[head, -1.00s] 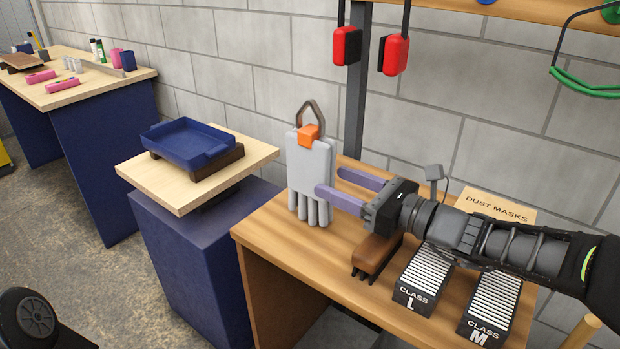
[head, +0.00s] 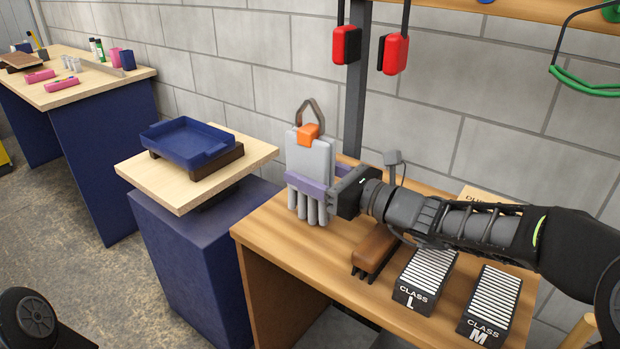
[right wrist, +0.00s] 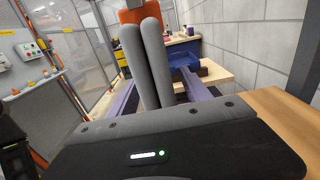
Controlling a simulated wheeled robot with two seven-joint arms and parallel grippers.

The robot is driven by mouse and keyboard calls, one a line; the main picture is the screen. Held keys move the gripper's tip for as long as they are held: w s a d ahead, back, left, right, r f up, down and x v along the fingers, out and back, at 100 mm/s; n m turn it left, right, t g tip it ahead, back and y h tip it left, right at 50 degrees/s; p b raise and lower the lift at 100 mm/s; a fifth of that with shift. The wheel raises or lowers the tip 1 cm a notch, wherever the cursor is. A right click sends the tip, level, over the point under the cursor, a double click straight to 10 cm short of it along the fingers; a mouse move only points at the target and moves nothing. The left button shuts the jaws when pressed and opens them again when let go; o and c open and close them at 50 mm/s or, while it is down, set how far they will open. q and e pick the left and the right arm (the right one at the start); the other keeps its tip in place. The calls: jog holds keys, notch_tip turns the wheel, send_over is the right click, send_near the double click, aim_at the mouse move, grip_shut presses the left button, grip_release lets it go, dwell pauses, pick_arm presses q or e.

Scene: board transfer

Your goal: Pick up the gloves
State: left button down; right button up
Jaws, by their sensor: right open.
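The grey gloves (head: 316,159) hang upright with the fingers down, held at the top by an orange clip (head: 309,133) with a dark hanging loop. They are above the left part of the wooden table (head: 285,240). My right gripper (head: 305,188) is open, with its purple fingers on either side of the gloves at about mid-height. In the right wrist view the gloves (right wrist: 148,65) stand between the two spread fingers (right wrist: 160,95), and the orange clip (right wrist: 140,14) shows above. I cannot tell whether either finger touches them. My left gripper is not in view.
A brown brush (head: 375,252), a CLASS L box (head: 424,280) and a CLASS M box (head: 489,305) are on the table below my right arm. A blue tray (head: 187,143) sits on a stand to the left. Red ear defenders (head: 346,45) hang behind.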

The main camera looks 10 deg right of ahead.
jog(key=shift+c, duration=0.6)
grip_shut()
dwell(0.3)
